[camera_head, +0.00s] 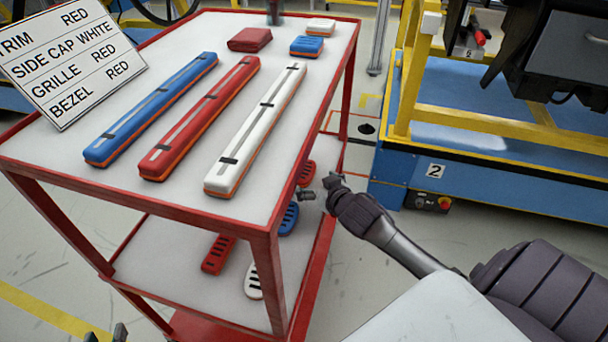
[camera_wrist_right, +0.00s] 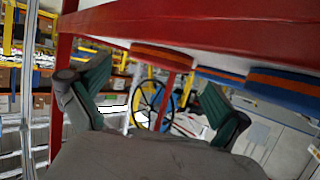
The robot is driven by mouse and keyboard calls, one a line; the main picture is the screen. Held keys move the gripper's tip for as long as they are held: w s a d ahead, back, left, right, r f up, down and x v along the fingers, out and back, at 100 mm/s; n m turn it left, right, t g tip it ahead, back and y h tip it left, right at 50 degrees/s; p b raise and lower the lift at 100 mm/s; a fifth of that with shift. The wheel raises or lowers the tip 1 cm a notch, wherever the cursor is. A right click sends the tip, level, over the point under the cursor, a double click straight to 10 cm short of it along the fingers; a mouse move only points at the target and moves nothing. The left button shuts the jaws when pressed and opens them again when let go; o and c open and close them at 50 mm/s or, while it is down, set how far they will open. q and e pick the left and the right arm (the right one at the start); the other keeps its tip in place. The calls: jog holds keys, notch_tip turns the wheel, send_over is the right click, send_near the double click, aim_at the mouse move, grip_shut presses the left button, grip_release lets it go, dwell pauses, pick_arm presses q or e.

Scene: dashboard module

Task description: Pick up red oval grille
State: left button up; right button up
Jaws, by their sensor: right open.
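Two red slotted grilles lie on the cart's lower shelf. One red grille (camera_head: 218,254) lies near the front. The other red grille (camera_head: 307,173) lies at the shelf's right side, partly hidden by the top shelf and its post. I cannot tell for sure which is the oval one. My right gripper (camera_head: 319,188) is open and empty beside the cart's right side, close to the farther red grille. In the right wrist view its fingers (camera_wrist_right: 150,105) are spread, with a red-and-orange piece (camera_wrist_right: 165,58) beyond them. My left gripper (camera_head: 105,334) shows only its separated tips at the bottom edge.
The lower shelf (camera_head: 165,250) also holds a blue grille (camera_head: 289,219) and a white one (camera_head: 254,283). Long bars and small blocks lie on the top shelf (camera_head: 60,165). A red post (camera_head: 268,285) stands at the near corner.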

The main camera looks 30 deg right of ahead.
aim_at(308, 175)
jog(key=b+x, duration=0.2)
jog(key=x, duration=0.3)
jog(key=shift+d+r, duration=0.1)
jog(key=shift+r, duration=0.05)
jog(key=shift+w, duration=0.2)
pick_arm(q)
notch_tip(308, 175, up, 9)
jog(key=w+d+t+h, duration=0.2)
jog(key=w+t, duration=0.1)
jog(key=t, duration=0.3)
pick_arm(e)
jog(key=c, duration=1.6)
